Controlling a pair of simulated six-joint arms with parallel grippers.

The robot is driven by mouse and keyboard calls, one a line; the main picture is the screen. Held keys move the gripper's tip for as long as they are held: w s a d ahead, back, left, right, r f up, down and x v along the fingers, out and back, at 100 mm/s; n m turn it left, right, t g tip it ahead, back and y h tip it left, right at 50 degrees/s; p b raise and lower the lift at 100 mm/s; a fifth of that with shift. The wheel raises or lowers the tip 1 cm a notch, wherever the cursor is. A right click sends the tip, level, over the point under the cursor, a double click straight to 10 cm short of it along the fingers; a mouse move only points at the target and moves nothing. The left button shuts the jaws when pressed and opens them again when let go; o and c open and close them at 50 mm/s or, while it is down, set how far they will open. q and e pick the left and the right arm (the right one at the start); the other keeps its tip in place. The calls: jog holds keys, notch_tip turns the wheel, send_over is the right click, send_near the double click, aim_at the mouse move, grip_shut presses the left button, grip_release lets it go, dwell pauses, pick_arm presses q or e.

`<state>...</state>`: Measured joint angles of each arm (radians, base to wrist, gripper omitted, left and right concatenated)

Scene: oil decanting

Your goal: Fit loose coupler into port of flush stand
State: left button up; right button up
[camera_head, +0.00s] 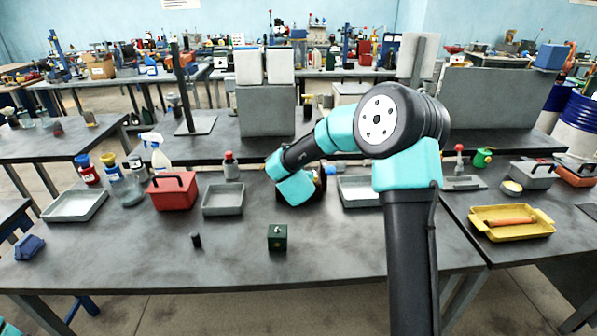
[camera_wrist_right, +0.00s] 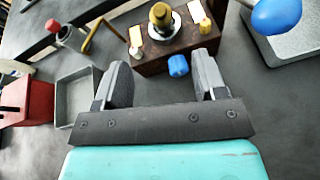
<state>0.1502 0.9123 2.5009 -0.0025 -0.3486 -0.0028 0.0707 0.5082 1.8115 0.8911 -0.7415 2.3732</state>
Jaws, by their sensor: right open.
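A dark brown stand (camera_wrist_right: 150,62) shows in the right wrist view, with a brass upright fitting (camera_wrist_right: 161,17) on a pale round base and two small cream blocks on top. A small blue piece (camera_wrist_right: 178,66) is at its near side; I cannot tell whether it is attached. No piece is clearly recognisable as the loose coupler. My right gripper (camera_wrist_right: 161,70) is open and empty, its fingers pointing toward the stand, the blue piece between them in the picture. In the head view my right arm hides most of the stand (camera_head: 321,186). My left gripper is out of view.
A small black cylinder (camera_head: 196,240) and a dark green block (camera_head: 277,237) stand at the front of the table. A red toolbox (camera_head: 172,191), grey trays (camera_head: 222,199) and several bottles are behind to the left. The front table area is mostly clear.

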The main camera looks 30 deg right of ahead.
jog(key=x, duration=0.8)
jog(key=shift+w+d, duration=0.1)
jog(key=shift+f, duration=0.1)
jog(key=shift+x, duration=2.55)
jog(key=c, duration=1.1)
